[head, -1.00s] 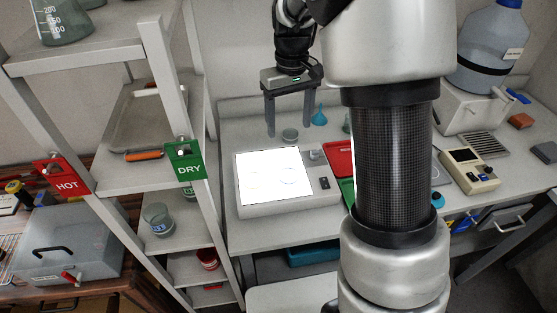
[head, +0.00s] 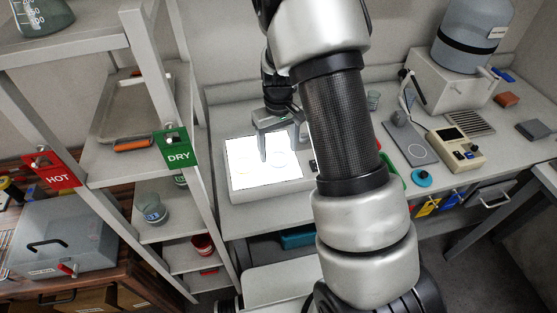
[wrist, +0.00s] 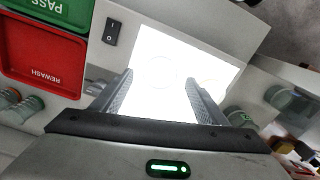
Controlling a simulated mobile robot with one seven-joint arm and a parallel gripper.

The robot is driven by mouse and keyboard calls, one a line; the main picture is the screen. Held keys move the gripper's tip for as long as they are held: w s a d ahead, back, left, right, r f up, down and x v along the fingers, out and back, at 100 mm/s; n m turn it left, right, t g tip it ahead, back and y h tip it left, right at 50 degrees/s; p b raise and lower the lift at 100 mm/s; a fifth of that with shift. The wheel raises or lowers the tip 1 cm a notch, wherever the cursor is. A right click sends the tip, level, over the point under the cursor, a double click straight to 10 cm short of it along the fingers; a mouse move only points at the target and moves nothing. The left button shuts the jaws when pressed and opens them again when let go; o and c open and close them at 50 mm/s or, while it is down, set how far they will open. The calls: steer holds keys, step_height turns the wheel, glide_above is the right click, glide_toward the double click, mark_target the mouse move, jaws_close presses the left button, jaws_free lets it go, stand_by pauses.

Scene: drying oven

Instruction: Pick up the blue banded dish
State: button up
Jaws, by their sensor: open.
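My gripper (head: 282,152) is open above the lit white panel (head: 250,184), its fingers pointing down. In the wrist view its two fingers (wrist: 159,80) stand apart over the panel. Two faint round dish outlines lie on the panel; one (wrist: 163,72) is between the fingertips in the wrist view, the other (wrist: 212,88) is beside the right finger. The glare washes out any band colour, so I cannot tell which is blue banded. No dish is visibly gripped. A glass vessel with a blue mark (head: 152,208) stands on the shelf rack at the left.
The red REWASH tray (wrist: 42,52) and green PASS tray (wrist: 55,10) lie beside the panel. The shelf rack (head: 150,75) with HOT and DRY tags rises close on the left. A balance-like instrument (head: 455,148) and a large bottle stand at the right.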

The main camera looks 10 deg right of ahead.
mark_target(278, 162)
steer(key=shift+f, duration=1.35)
steer(key=c, duration=1.1)
